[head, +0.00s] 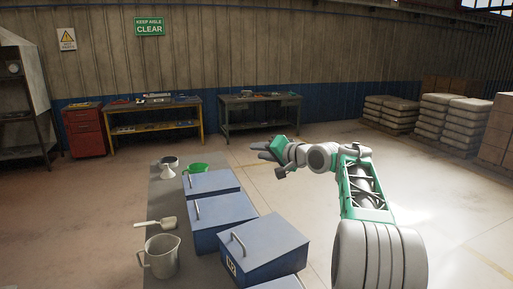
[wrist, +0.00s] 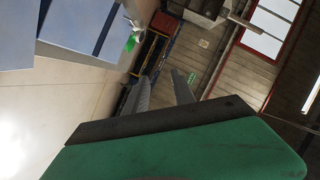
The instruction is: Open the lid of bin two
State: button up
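Several blue bins with closed, sloped lids and bar handles stand in a row on a grey bench. The nearest full bin (head: 262,248) has a small label on its front that seems to end in a 2. The middle bin (head: 222,218) and the far bin (head: 210,184) show no readable label. My gripper (head: 261,150) is in the air beyond and right of the far bin, touching nothing. In the wrist view its two fingers (wrist: 160,90) are apart with nothing between them. Blue bin surfaces (wrist: 75,22) show at the upper left there.
Workbenches and a red cabinet (head: 84,130) line the wall. Floor right of the bins is clear.

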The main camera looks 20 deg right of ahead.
jog(key=shift+x, duration=1.15)
grip_shut()
jog(key=c, duration=0.6)
grip_release()
jog(key=o, duration=0.6)
